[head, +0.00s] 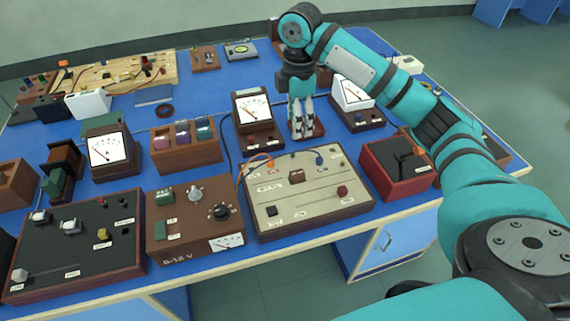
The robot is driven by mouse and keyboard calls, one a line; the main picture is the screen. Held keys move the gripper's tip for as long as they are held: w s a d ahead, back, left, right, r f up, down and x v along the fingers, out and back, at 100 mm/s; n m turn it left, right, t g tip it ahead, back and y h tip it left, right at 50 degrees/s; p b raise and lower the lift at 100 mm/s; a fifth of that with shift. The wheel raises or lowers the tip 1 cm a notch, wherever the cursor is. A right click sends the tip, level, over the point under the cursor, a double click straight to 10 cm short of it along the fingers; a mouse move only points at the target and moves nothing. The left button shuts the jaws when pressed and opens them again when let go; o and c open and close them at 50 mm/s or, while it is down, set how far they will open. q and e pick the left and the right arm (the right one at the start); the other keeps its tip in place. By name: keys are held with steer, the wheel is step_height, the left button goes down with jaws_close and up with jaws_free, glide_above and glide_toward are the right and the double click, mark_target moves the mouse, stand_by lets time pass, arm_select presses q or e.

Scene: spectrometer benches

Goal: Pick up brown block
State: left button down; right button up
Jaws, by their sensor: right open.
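My right gripper (301,134) points down over the blue bench, between two white-faced meters, with its fingers apart. A flat reddish-brown piece (318,130) shows behind and beside the fingertips, mostly hidden by them. I cannot tell whether the fingers touch it. A small brown block (296,176) sits on the beige panel (330,203) nearer the front, apart from the gripper. I cannot tell which of these is the brown block of the task. My left gripper is not in view.
Meters (252,108) and (352,95) stand close on either side of my gripper. A brown power box (193,245), a red-brown box (390,178) and a wooden box with coloured tops (187,155) crowd the bench. Wires lie nearby. Some blue surface is bare at the back.

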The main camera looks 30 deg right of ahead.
mark_target(298, 173)
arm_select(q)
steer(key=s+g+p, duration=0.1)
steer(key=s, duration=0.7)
arm_select(e)
steer(key=f, duration=0.2)
steer(key=s+f, duration=0.1)
steer(key=f, duration=0.4)
steer(key=shift+s+f, duration=0.15)
steer(key=shift+s, duration=0.25)
steer(key=f, duration=0.3)
steer(key=shift+w, duration=0.2)
steer(key=shift+f, duration=0.5)
steer(key=shift+s+f+p, duration=0.1)
steer(key=shift+f+p, duration=0.2)
steer(key=shift+p, duration=0.05)
steer(key=f, duration=0.2)
steer(key=f+p, duration=0.1)
steer(key=shift+s+a+f, duration=0.1)
steer(key=shift+a+f, duration=0.1)
steer(key=shift+f, duration=0.55)
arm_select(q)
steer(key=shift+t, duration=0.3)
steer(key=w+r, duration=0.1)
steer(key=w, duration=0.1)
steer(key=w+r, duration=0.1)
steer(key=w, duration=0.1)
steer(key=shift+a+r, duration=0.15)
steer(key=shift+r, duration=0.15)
arm_select(e)
jaws_close()
